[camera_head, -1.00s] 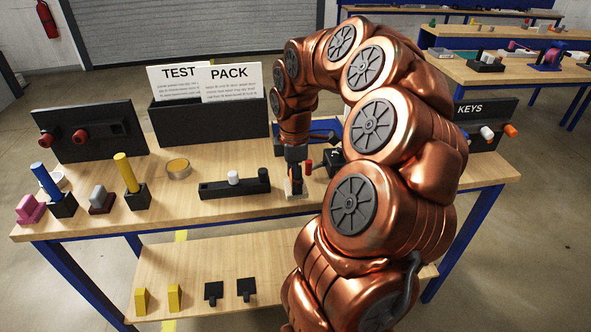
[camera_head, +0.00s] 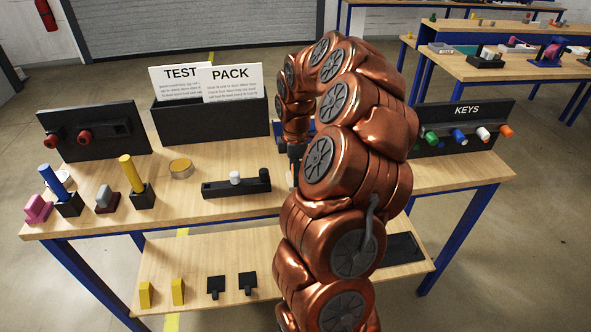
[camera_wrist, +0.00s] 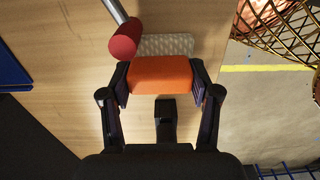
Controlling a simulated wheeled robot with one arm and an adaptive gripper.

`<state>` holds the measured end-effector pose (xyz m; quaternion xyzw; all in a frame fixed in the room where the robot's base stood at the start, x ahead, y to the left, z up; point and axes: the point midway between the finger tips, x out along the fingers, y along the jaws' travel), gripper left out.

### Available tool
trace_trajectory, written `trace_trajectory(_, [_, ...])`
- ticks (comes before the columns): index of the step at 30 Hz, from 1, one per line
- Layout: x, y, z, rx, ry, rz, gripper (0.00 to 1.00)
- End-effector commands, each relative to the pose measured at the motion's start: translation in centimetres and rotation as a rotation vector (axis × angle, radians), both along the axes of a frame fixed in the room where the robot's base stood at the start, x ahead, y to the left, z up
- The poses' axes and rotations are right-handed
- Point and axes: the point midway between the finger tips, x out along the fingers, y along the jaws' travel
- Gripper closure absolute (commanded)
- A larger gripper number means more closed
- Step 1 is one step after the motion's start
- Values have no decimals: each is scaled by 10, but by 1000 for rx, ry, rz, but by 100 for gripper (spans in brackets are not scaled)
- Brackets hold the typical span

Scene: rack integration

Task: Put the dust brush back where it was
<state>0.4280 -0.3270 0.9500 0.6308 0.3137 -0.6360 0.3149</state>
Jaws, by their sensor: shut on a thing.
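In the wrist view, my gripper (camera_wrist: 164,82) is shut on an orange block (camera_wrist: 160,74), which I take to be the dust brush. The fingers press on its left and right ends. A pale, textured strip (camera_wrist: 166,44) shows just beyond the block; I cannot tell whether it is the brush's bristles or a separate piece. Wooden tabletop shows beneath and around. In the head view, my gripper (camera_head: 294,153) is near the middle of the table, right of the black block with the white knob. My arm hides its fingertips and the brush there.
A red-ended metal rod (camera_wrist: 124,40) is close to the block's upper left. The table edge and a wire basket (camera_wrist: 285,30) lie to the right. The black holder (camera_head: 236,188), test pack box (camera_head: 210,124) and keys rack (camera_head: 462,137) stand on the table.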

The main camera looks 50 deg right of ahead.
Motion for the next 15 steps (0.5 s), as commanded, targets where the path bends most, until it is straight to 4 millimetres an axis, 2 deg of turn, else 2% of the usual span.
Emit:
trace_trajectory(9, [0, 0, -5, 1, -1, 0, 66])
trace_trajectory(10, [0, 0, -5, 1, -1, 0, 37])
trace_trajectory(15, [0, 0, -5, 1, -1, 0, 20])
